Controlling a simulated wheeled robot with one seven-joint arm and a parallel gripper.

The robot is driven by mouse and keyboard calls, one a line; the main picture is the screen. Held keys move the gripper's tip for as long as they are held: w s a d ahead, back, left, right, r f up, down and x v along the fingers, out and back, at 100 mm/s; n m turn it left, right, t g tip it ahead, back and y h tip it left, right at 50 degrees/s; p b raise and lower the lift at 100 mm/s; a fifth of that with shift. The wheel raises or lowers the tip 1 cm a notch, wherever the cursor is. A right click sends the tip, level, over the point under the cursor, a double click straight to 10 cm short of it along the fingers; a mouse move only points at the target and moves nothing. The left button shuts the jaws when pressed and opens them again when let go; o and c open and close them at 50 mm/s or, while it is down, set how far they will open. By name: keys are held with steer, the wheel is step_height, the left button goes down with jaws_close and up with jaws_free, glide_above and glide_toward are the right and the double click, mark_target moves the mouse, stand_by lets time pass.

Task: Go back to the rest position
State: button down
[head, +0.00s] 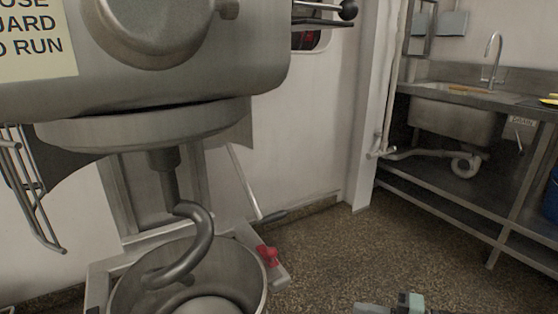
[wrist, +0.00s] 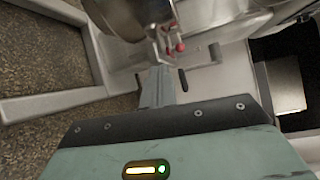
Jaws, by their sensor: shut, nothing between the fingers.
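My gripper (wrist: 158,78) shows in the wrist view beyond its teal housing and dark front edge. Its narrow grey fingers are together, with nothing seen between them. Past the fingers in that view are parts of the mixer, with a red knob (wrist: 180,47). In the head view only a small grey and teal part of my arm shows at the bottom edge, right of the mixer; the fingers cannot be made out there.
A large mixer (head: 190,75) with a dough hook (head: 190,250) over a steel bowl (head: 257,270) fills the left. A red knob (head: 267,256) is beside the bowl. A steel sink counter (head: 455,105) stands at right. Speckled floor (head: 340,250) between them is clear.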

steer(key=s+r+n+g+h+p, duration=0.7)
steer(key=s+n+g+p, duration=0.2)
steer(key=s+g, duration=0.35)
steer(key=s+a+r+n+t+h+p, duration=0.1)
steer(key=r+p, duration=0.3)
steer(key=r, duration=0.7)
steer(key=s+a+r+n+t+h+p, duration=0.2)
steer(key=s+r+h+p, duration=0.1)
steer(key=r, duration=0.8)
steer(key=s+a+r+n+t+h+p, duration=0.1)
steer(key=r+p, duration=0.4)
steer(key=r, duration=0.6)
steer(key=n+t+h, duration=0.1)
steer(key=h, duration=0.1)
steer(key=shift+s+a+n+h, duration=0.25)
steer(key=shift+s+n+h, duration=0.05)
steer(key=shift+s, duration=0.1)
steer(key=shift+t, duration=0.25)
